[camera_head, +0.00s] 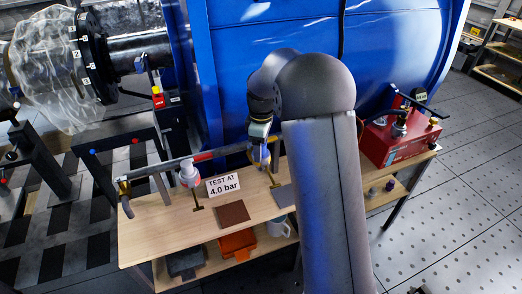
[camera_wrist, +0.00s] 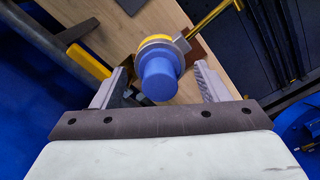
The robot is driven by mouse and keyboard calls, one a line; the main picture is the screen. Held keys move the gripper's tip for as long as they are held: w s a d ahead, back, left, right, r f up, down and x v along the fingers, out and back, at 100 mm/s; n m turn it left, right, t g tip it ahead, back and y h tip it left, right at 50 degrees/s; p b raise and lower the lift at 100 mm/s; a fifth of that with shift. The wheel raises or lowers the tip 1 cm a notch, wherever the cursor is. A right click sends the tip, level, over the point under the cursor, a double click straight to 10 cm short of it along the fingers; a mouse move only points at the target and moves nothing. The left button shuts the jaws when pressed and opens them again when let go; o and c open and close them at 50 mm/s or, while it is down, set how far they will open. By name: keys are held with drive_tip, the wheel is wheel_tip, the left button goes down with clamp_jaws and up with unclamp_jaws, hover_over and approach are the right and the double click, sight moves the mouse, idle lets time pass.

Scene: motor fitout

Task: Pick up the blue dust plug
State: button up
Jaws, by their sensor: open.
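The blue dust plug (camera_wrist: 160,80) shows in the wrist view as a round blue cylinder, its end toward the camera. A yellow and grey ring (camera_wrist: 157,42) sits behind it, beside a brass-coloured stand. My gripper (camera_wrist: 160,76) is open, with one finger to the left of the plug and one to the right. Gaps show on both sides, and I cannot tell how deep the plug sits between the fingers. In the head view my gripper (camera_head: 261,136) is over the bench near the blue tank, and my arm hides part of that area.
The wooden bench (camera_head: 150,238) holds a "TEST AT 4.0 bar" sign (camera_head: 223,186), a brown pad (camera_head: 232,213) and a white-topped part (camera_head: 188,172) on a stand. A horizontal pipe runs along the back. A red box (camera_head: 397,140) stands to the right, and the blue tank (camera_head: 290,50) rises behind.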

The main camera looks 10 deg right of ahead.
drive_tip(key=c, duration=1.1)
drive_tip(key=shift+o, duration=0.2)
drive_tip(key=shift+r, duration=0.1)
